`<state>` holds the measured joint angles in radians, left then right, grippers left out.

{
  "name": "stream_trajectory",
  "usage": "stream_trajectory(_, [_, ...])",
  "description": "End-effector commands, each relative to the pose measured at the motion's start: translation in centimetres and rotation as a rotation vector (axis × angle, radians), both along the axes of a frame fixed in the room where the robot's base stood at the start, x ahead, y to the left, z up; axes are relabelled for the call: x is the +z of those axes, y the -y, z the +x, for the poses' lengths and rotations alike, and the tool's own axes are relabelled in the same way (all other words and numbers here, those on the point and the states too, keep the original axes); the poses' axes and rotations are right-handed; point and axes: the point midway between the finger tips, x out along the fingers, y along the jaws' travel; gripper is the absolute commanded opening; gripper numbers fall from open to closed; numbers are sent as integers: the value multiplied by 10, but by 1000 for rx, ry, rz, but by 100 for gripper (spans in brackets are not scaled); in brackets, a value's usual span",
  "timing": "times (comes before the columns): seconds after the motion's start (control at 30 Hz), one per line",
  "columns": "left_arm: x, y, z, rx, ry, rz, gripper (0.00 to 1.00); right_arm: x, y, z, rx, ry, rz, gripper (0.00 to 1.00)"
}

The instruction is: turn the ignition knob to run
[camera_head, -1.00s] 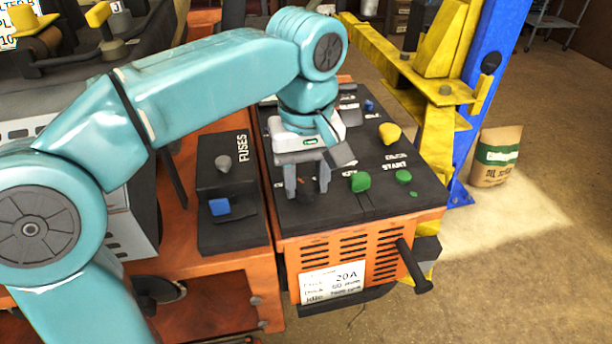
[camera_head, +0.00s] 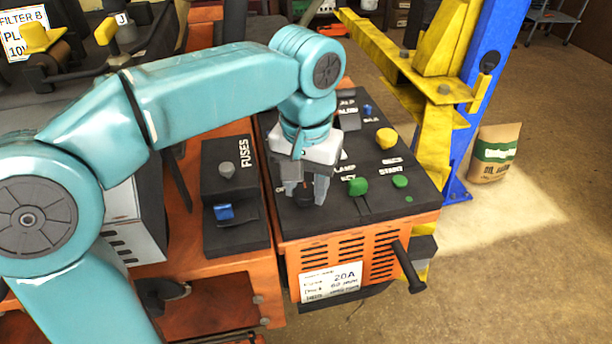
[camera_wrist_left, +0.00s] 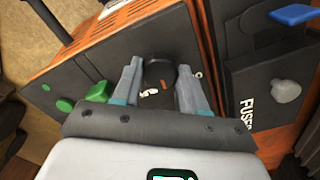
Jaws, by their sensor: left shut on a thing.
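The ignition knob is a dark round knob with a small orange mark (camera_wrist_left: 160,76) in the left wrist view, on the black top of the control panel (camera_head: 345,215). My left gripper (camera_head: 306,190) points down over the panel's near left part and is shut on the knob, one finger on each side. In the left wrist view the fingers of my left gripper (camera_wrist_left: 160,70) flank the knob. In the head view the knob is mostly hidden by the fingers, and its label cannot be read. My right gripper is not in view.
Right of the knob are a green knob (camera_head: 357,186), a green button (camera_head: 400,181) and a yellow knob (camera_head: 386,138). A fuse box (camera_head: 232,180) stands to the left. A black handle (camera_head: 409,268) sticks out in front. A yellow and blue lift post (camera_head: 480,100) rises behind right.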

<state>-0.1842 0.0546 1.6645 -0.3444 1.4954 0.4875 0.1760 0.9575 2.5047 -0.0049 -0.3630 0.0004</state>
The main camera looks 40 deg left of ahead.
Motion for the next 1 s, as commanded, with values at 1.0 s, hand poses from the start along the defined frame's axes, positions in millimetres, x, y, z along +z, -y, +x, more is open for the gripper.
stream_trajectory(1.0, [2, 0, 1, -464, 6, 1, 12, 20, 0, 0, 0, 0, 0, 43])
